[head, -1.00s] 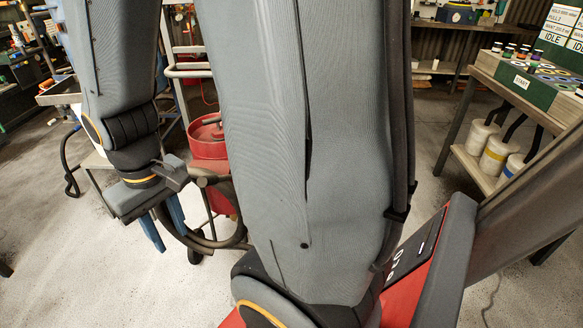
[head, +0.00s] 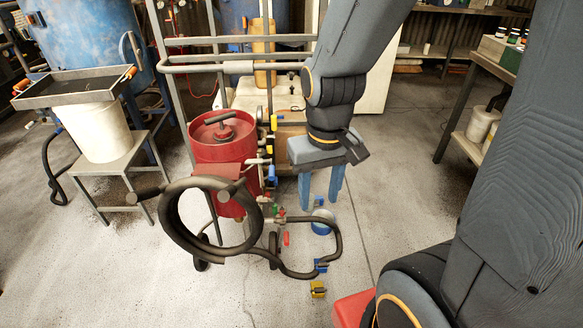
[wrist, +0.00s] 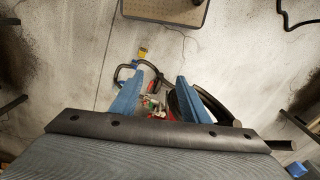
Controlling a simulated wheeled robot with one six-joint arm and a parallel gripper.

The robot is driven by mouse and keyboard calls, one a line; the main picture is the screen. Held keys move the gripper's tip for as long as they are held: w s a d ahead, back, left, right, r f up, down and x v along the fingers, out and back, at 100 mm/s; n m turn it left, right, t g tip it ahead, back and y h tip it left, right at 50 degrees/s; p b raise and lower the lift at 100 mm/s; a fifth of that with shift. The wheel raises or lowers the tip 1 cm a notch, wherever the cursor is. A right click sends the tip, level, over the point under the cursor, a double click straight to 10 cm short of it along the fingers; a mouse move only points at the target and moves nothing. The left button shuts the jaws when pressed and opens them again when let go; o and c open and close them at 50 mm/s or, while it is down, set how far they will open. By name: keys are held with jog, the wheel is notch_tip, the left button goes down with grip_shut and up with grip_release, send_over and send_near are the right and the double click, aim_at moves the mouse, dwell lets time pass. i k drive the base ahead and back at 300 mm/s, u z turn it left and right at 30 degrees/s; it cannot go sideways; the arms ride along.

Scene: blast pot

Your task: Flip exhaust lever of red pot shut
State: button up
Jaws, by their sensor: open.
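The red pot (head: 225,150) stands upright left of centre in the head view, with a round lid and handle on top. Small valves and coloured levers line its right side: a yellow one (head: 273,122), a blue one (head: 271,175) and a red one (head: 286,239) low down. I cannot tell which is the exhaust lever. My gripper (head: 319,190) is open and empty, its blue fingers pointing down, right of the pot and apart from it. In the wrist view, small fittings (wrist: 152,103) show between the fingers of my gripper (wrist: 160,84).
A coiled black hose (head: 172,222) hangs in front of the pot and runs along the floor. A metal rail frame (head: 240,67) stands behind. A stool with a white bucket (head: 97,130) is at left. A workbench (head: 490,66) is at right.

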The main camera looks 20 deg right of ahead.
aim_at(271, 168)
jog(key=u, duration=1.5)
jog(key=k, duration=0.9)
jog(key=z, duration=1.75)
jog(key=i, duration=1)
